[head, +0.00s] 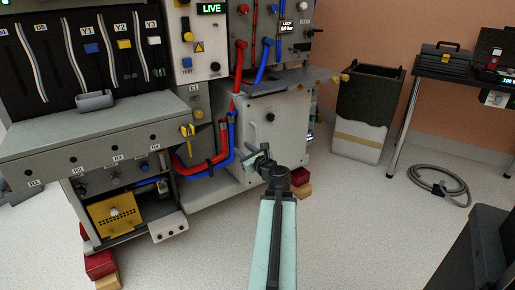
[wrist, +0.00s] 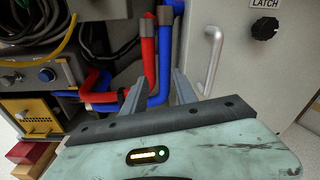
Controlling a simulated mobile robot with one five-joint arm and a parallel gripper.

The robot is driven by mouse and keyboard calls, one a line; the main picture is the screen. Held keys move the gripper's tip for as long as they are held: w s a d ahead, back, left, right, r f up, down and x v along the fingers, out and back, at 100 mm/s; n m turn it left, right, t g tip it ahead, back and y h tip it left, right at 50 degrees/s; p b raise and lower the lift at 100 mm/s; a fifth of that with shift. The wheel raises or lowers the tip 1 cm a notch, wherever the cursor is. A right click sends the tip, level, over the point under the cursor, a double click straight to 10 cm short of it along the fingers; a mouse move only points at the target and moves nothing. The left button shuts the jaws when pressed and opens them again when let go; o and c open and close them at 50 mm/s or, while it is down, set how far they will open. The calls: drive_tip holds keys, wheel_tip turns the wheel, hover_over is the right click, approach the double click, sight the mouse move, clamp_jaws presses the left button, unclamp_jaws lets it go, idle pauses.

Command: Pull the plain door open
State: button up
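The plain door (head: 284,125) is a pale grey panel low on the machine, with a black knob. It looks closed in the head view. In the wrist view the door (wrist: 258,75) fills the right side, with a silver upright bar handle (wrist: 212,60) near its left edge and a black knob (wrist: 265,28) under the word LATCH. My gripper (wrist: 158,93) is open and empty; its two fingers point at the hoses, with the handle just right of the right finger.
Red hoses (head: 205,165) and blue hoses (head: 228,150) run left of the door, close to my fingers in the wrist view. A shelf (head: 90,136) juts out at left. A tall bin (head: 366,105) stands to the right. The floor in front is mostly clear; a coiled grey hose (head: 438,184) lies at right.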

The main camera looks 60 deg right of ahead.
sight(257, 138)
drive_tip(key=s+d+m+h, duration=0.3)
drive_tip(key=s+d+m, duration=0.1)
drive_tip(key=s+d, duration=0.15)
drive_tip(key=shift+g, duration=0.3)
drive_tip(key=x, duration=0.7)
drive_tip(key=shift+r, duration=0.4)
clamp_jaws()
idle(0.3)
